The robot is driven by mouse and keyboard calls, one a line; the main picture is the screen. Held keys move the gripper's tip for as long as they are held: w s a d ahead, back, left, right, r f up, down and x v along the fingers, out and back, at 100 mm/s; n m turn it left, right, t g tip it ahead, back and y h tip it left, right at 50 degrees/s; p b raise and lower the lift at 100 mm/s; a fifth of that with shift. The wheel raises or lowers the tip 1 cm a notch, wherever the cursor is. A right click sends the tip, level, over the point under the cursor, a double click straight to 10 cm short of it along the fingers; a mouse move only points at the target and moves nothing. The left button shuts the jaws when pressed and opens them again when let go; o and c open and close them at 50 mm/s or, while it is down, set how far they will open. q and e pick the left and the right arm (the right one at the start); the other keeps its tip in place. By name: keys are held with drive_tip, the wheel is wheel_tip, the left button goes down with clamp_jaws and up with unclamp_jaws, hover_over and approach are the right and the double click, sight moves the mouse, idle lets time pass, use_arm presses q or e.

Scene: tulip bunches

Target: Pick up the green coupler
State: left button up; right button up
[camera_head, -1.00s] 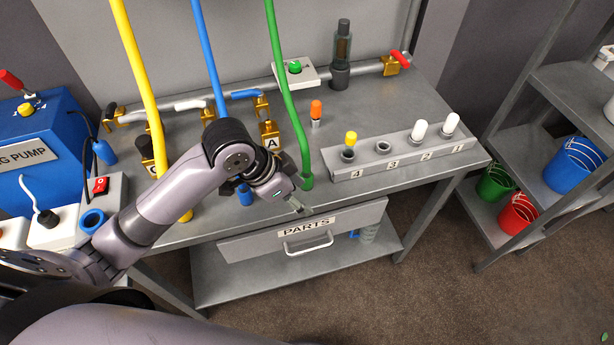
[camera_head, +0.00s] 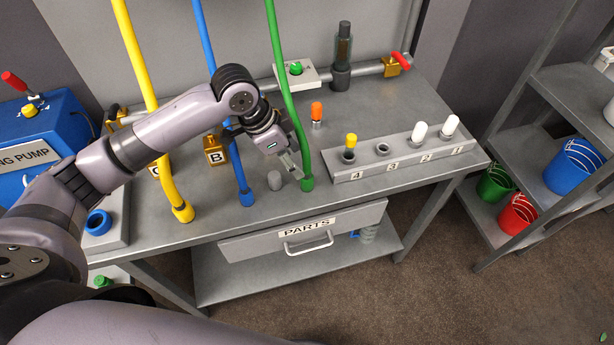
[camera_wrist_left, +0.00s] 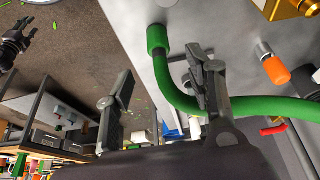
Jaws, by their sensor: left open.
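The green coupler (camera_head: 307,184) is the thick end of the green hose (camera_head: 291,110), near the front edge of the workbench. In the left wrist view the coupler (camera_wrist_left: 157,38) shows beyond my fingertips, with the hose curving behind the right-hand finger. My left gripper (camera_head: 294,168) is open and empty, just up and left of the coupler in the head view. Its fingers (camera_wrist_left: 160,85) stand apart in the wrist view. Whether a finger touches the hose, I cannot tell. A dark claw shape (camera_wrist_left: 14,43), perhaps my right gripper, shows small in the wrist view.
The blue hose (camera_head: 238,160) and yellow hose (camera_head: 165,165) end to the left. An orange-topped piece (camera_head: 316,113) and a numbered rack (camera_head: 400,155) stand to the right.

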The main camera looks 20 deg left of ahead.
sight(304, 172)
use_arm(q)
drive_tip(key=x, duration=0.3)
drive_tip(key=shift+p+x, duration=0.9)
drive_tip(key=shift+x, duration=1.85)
drive_tip(key=shift+d+r, duration=0.1)
drive_tip(key=shift+d, duration=0.05)
drive_tip(key=shift+c, duration=0.5)
drive_tip(key=shift+c, duration=1.2)
clamp_jaws()
drive_tip(key=shift+r, duration=0.1)
